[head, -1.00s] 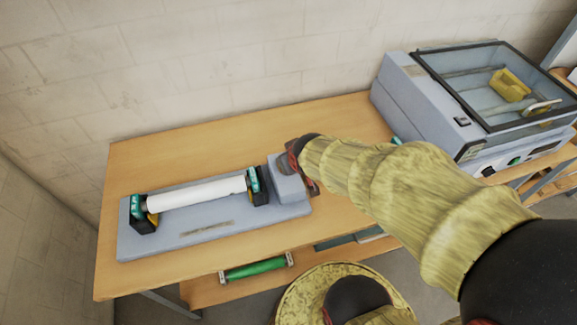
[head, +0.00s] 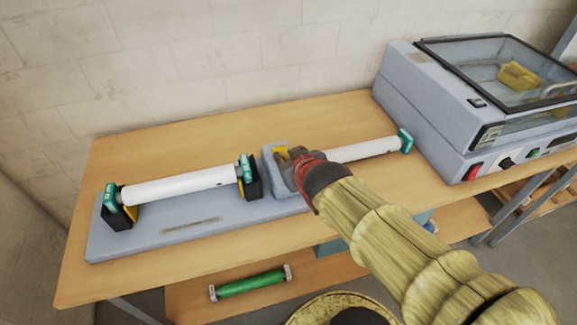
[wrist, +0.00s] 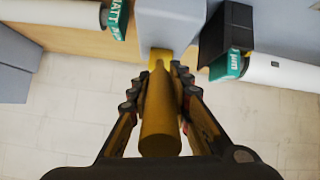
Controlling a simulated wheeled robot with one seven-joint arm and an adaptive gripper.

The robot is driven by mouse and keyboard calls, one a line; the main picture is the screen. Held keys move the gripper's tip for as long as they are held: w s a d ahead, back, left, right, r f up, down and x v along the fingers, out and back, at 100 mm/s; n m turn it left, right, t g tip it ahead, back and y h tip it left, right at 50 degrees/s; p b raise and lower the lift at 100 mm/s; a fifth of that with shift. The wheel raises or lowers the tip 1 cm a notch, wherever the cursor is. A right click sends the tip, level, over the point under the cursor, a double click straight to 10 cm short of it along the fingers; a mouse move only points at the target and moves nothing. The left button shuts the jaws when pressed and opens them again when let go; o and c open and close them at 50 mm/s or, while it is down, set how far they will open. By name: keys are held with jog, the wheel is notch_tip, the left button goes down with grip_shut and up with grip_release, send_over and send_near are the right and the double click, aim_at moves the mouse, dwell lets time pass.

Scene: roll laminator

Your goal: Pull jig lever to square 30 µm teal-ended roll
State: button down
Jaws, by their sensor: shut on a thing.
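The jig is a grey base (head: 150,238) on the wooden table, with a black-and-yellow cradle at each end. A white roll with teal ends (head: 180,187) lies across the cradles. A grey block (head: 270,168) stands at the jig's right end. My gripper (head: 292,165) is at this block. In the wrist view my gripper (wrist: 160,95) is shut on the yellow jig lever (wrist: 160,125), with a finger on each side. The lever also shows as a small yellow patch in the head view (head: 281,152). The jig roll's teal end shows in the wrist view (wrist: 228,65).
Another white roll with teal ends (head: 365,149) lies on the table right of my gripper; its label reads MATT (wrist: 117,18). The grey laminator (head: 430,110) stands at the right. A green roll (head: 250,281) is on the lower shelf. The table behind the jig is clear.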

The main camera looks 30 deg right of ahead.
jog(key=shift+s+f+b, duration=0.15)
jog(key=shift+f+b, duration=0.2)
jog(key=shift+b, duration=0.1)
jog(key=c, duration=2)
grip_release()
jog(key=shift+c, duration=0.2)
jog(key=o, duration=0.4)
jog(key=shift+r, duration=0.2)
jog(key=v, duration=1.2)
jog(key=shift+s+f, duration=0.1)
jog(key=shift+f, duration=0.05)
